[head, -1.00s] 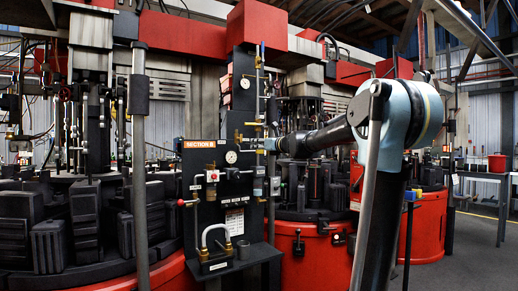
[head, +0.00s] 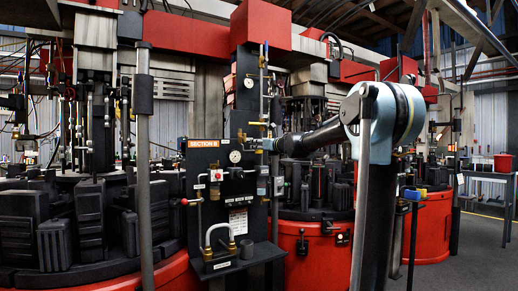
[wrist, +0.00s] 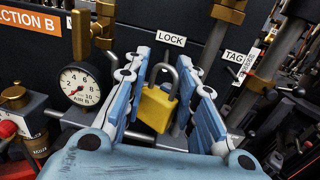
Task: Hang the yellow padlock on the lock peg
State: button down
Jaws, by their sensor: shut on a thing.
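The yellow padlock (wrist: 154,108) hangs between the blue fingers of my gripper (wrist: 168,98) in the wrist view, its grey shackle upward. My gripper is shut on it. The white LOCK label (wrist: 171,38) is on the dark panel just above and behind the shackle. I cannot clearly make out the lock peg beneath the label, nor whether the shackle touches it. In the head view my arm reaches from the right to the upright dark panel (head: 211,171); the padlock is too small to tell there.
A pressure gauge (wrist: 80,85) is left of the fingers, and brass fittings and a vertical pipe flank them. A TAG label (wrist: 241,60) is to the right. In the head view, a U-shaped hose (head: 219,236) is low on the panel, and red rotary machines (head: 315,257) stand around it.

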jog(key=shift+x, duration=1.45)
jog(key=shift+w+a+f, duration=0.15)
jog(key=shift+w+f, duration=0.15)
jog(key=shift+w, duration=0.25)
jog(key=shift+w, duration=0.1)
jog(key=c, duration=1.1)
grip_release()
jog(key=shift+f, duration=0.1)
